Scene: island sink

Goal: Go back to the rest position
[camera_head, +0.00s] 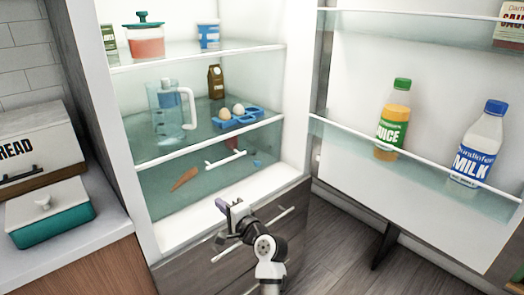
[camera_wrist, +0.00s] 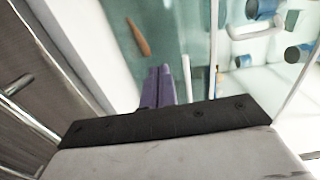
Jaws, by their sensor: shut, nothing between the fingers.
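My gripper (camera_head: 228,206) is in front of the open fridge, low down, near the bottom front edge of the fridge's inside. In the wrist view its purple fingers (camera_wrist: 158,88) are together with nothing between them. The open fridge (camera_head: 165,232) stands behind the gripper, with its door (camera_head: 350,190) swung out to the right. A clear drawer (camera_head: 160,170) with a white handle (camera_head: 225,160) is above and behind the gripper. A carrot (camera_head: 184,179) shows inside it. The carrot also shows in the wrist view (camera_wrist: 138,38).
Juice (camera_head: 392,120) and milk (camera_head: 478,145) bottles stand in the door. A bread box (camera_head: 35,140) and a teal dish (camera_head: 50,222) sit on the left counter. Floor (camera_head: 345,260) is clear at right.

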